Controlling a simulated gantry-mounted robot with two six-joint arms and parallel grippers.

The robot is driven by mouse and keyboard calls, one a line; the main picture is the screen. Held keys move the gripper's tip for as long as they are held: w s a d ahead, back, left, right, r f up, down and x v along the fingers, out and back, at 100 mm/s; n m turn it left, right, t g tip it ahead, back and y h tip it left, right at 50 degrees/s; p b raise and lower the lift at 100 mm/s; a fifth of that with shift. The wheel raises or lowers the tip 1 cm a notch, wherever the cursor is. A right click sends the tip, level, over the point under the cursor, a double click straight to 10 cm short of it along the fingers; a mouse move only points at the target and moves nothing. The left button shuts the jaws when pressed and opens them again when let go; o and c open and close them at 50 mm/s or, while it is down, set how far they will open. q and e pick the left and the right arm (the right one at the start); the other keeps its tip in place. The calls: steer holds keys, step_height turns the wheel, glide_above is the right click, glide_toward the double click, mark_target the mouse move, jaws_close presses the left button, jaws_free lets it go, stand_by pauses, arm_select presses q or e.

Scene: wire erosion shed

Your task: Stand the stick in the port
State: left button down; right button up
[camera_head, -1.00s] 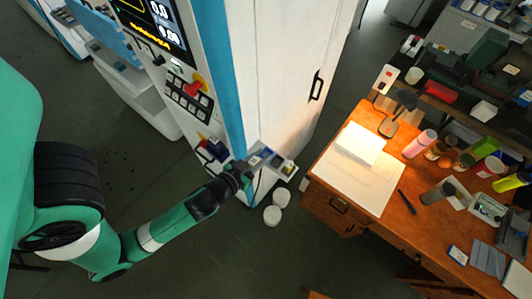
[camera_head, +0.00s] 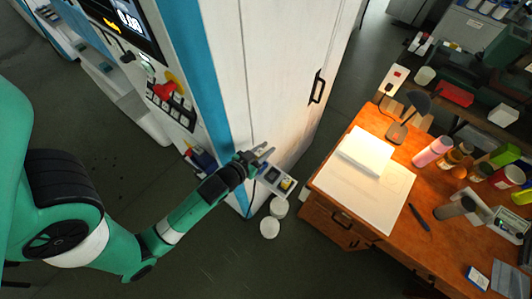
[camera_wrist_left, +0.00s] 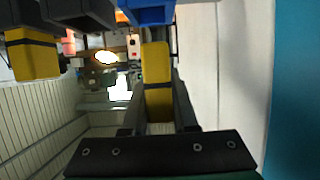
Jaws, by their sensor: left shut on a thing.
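My left gripper (camera_head: 264,152) is at the corner of the white cabinet, just above a small grey shelf in the head view. In the left wrist view its fingers are shut on a yellow stick (camera_wrist_left: 156,65) with a dark band, held between them and pointing away from the wrist. In the head view the stick is too small to make out. The small shelf (camera_head: 262,190) carries a blue-grey block (camera_head: 272,174) and a yellow piece (camera_head: 286,184). I cannot tell which part is the port. My right gripper is not in view.
A blue block (camera_wrist_left: 147,12) and a yellow-and-black block (camera_wrist_left: 35,58) show near the stick in the left wrist view. The white cabinet (camera_head: 280,80) stands close behind the gripper. A wooden desk (camera_head: 325,185) with a lamp and bottles is to the right.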

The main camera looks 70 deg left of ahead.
arm_select(q)
step_height(320, 180, down, 2)
steer(key=shift+s+d, duration=0.15)
steer(key=shift+r, duration=0.25)
steer(key=shift+f+b, duration=0.45)
steer(key=shift+f, duration=0.15)
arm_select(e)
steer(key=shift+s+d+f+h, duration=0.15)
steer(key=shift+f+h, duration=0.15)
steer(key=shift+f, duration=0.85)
arm_select(q)
steer(key=c, duration=0.7)
jaws_free()
